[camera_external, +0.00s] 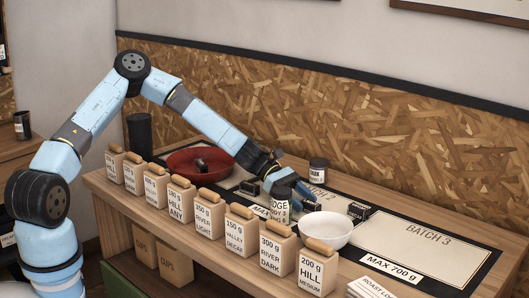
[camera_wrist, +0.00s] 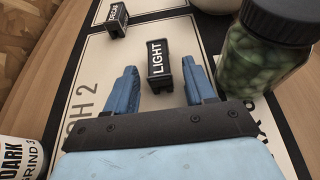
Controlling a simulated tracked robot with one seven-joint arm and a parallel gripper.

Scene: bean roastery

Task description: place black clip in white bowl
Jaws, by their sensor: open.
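A black clip labelled LIGHT (camera_wrist: 160,61) stands on the dark-bordered mat in the wrist view. My gripper (camera_wrist: 159,72) is open, with one blue finger on each side of this clip and gaps showing. In the external view the gripper (camera_external: 291,192) is low over the mat, with a black clip (camera_external: 311,206) just to its right. A second black clip (camera_wrist: 117,20) lies farther off; it also shows in the external view (camera_external: 359,210) behind the white bowl (camera_external: 325,231). Only the bowl's edge (camera_wrist: 214,4) shows in the wrist view.
A jar of green beans (camera_wrist: 268,48) stands close right of my gripper. A dark-lidded tin (camera_external: 318,171) stands behind it. Several labelled bean bags (camera_external: 278,252) line the front edge. A red bowl (camera_external: 180,161) stands left.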

